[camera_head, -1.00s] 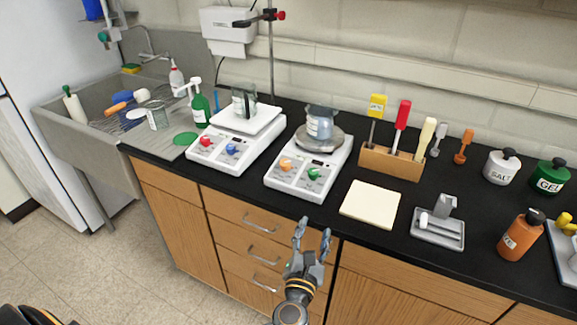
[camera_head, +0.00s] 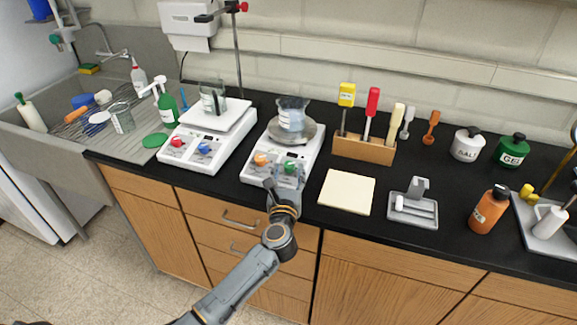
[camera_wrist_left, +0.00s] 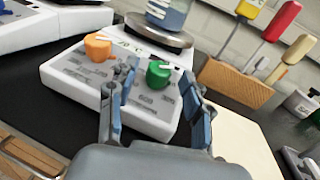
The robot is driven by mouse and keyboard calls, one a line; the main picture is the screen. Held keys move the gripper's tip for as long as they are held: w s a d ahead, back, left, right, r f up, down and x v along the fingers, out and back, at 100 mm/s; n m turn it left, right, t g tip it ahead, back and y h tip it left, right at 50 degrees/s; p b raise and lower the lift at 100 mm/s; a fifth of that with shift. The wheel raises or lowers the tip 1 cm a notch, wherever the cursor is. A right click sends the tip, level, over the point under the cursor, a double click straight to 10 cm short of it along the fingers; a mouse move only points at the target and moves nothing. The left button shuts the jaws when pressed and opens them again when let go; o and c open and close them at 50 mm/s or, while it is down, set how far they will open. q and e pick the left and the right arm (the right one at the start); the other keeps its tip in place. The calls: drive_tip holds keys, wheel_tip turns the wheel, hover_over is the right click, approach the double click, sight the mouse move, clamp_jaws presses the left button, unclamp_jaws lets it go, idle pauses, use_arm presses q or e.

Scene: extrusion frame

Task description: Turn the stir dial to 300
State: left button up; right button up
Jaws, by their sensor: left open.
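A white hotplate (camera_head: 302,144) with an orange dial (camera_head: 261,159) and a green dial (camera_head: 291,166) stands on the black counter. A beaker of bluish liquid (camera_head: 292,118) sits on its round plate. The left wrist view shows the orange dial (camera_wrist_left: 98,47) and the green dial (camera_wrist_left: 158,74), each with a white pointer mark. My left gripper (camera_head: 286,176) is open at the front of this hotplate. In the left wrist view its fingers lie either side of the green dial, apart from it. My right gripper is not in view.
A second white hotplate (camera_head: 207,138) with red and blue dials stands to the left. A cream pad (camera_head: 346,192) lies right of my gripper, with a grey tray (camera_head: 413,210) beyond. A wooden tool rack (camera_head: 364,149) stands behind the pad.

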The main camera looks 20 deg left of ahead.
use_arm(q)
drive_tip(key=shift+x, duration=0.75)
drive_tip(key=shift+w, duration=0.1)
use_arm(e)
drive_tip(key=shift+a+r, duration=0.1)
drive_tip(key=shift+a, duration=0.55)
use_arm(q)
drive_tip(key=shift+c, duration=0.2)
clamp_jaws()
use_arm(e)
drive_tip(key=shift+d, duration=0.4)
use_arm(q)
drive_tip(key=shift+a+m+h, duration=0.1)
drive_tip(key=shift+m+h, duration=0.2)
drive_tip(key=shift+h, duration=0.1)
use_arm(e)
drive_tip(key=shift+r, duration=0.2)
